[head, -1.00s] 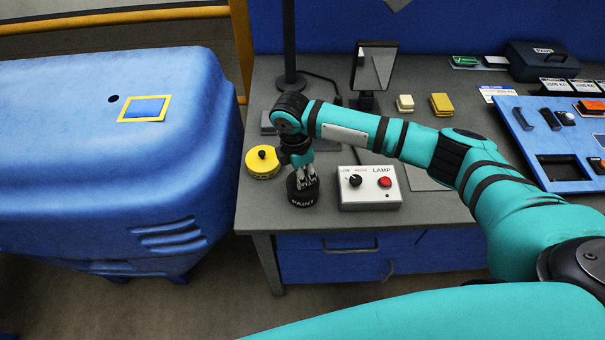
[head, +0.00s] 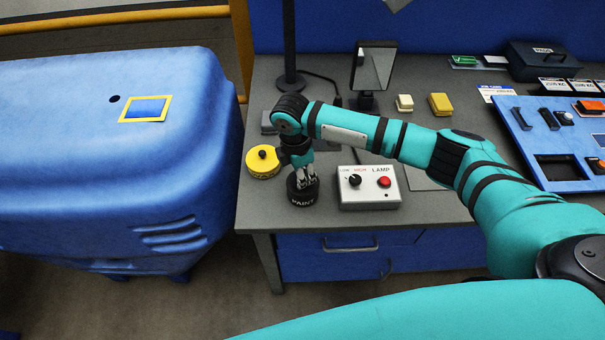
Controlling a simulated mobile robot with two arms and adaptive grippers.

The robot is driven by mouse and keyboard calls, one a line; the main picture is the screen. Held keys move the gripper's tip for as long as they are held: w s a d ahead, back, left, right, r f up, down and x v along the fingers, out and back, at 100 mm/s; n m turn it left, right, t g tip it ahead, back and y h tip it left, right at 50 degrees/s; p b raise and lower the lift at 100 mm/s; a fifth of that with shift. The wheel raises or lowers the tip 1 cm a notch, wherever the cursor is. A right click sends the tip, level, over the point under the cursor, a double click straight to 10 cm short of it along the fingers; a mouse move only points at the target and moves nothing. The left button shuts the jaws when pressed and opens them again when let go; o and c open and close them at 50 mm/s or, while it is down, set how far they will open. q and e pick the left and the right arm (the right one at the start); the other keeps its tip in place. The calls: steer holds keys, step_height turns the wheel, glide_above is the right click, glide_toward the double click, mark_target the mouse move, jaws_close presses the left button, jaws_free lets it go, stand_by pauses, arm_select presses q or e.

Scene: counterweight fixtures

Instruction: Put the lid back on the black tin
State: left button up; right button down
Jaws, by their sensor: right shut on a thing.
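The black tin (head: 303,200), marked PAINT, stands upright near the left front edge of the grey bench. My right gripper (head: 304,183) points down at the top of the tin, its fingers shut on the small black lid. The lid is mostly hidden by the fingers and blends with the dark tin, so I cannot tell whether it is seated or just above the rim. My left gripper is not in view.
A lamp control box (head: 369,189) stands close on the right. Behind are a mirror (head: 375,68) and a black post (head: 289,50).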

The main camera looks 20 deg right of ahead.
steer(key=shift+f+p, duration=0.15)
steer(key=shift+p, duration=0.5)
stand_by(0.8)
steer(key=c, duration=1.2)
jaws_free()
steer(key=shift+o, duration=0.4)
steer(key=o, duration=0.4)
